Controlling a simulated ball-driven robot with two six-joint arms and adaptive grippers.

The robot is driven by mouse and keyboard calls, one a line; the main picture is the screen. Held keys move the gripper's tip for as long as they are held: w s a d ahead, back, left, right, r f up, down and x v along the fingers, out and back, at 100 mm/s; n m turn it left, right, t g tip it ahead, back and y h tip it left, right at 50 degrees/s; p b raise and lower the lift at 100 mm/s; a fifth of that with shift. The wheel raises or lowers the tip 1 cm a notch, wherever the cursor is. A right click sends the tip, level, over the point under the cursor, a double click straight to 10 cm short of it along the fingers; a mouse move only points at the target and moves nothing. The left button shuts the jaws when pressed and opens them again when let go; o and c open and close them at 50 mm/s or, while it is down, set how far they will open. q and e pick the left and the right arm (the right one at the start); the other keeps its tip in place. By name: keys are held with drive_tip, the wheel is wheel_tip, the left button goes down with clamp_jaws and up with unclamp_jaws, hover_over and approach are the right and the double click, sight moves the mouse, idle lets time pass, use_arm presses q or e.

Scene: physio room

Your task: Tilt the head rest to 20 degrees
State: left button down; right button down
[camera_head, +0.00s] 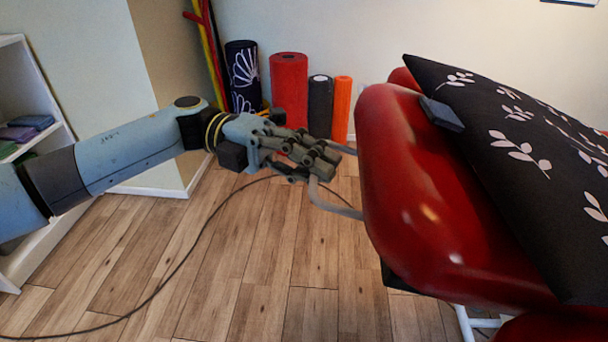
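The head rest is a glossy red padded cushion (410,190) at the right end of the view, seen from close by. The cushion's tilt angle cannot be read from here. My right gripper is not in view.
A black pillow with white leaf prints (515,150) lies over the red padding. A small grey-blue block (442,114) sits at its edge. Rolled mats (289,90) stand by the wall. A dark cable (185,262) crosses the wooden floor. A white shelf (38,75) stands left.

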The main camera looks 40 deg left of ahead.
use_arm(q)
drive_tip(key=shift+w+d+r, duration=0.15)
drive_tip(key=shift+d+r, duration=0.05)
drive_tip(key=shift+r, duration=0.7)
drive_tip(key=shift+f, duration=0.1)
drive_tip(key=c, duration=1.4)
unclamp_jaws()
drive_tip(key=s+a, duration=0.2)
drive_tip(key=a, duration=1)
